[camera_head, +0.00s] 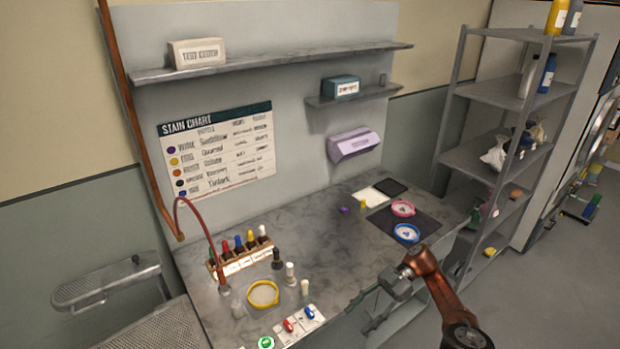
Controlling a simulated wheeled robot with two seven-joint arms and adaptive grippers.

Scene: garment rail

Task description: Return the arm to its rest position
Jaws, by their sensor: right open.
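My right arm comes in from the bottom right, with its orange-brown link over the front right edge of the bench. My right gripper (397,281) is at the arm's end, pointing left, by the front edge of the marble-topped bench (330,240). It is open and I see nothing between its fingers; they are small and dark here. The blue-rimmed dish (406,233) lies on the bench a little beyond it, apart from it. My left gripper is not in view.
A dark mat (428,226) also carries a pink-rimmed dish (403,208). Several dropper bottles stand in a wooden rack (240,263) at left, near a yellow-rimmed dish (263,294). A metal shelf unit (505,95) stands at right.

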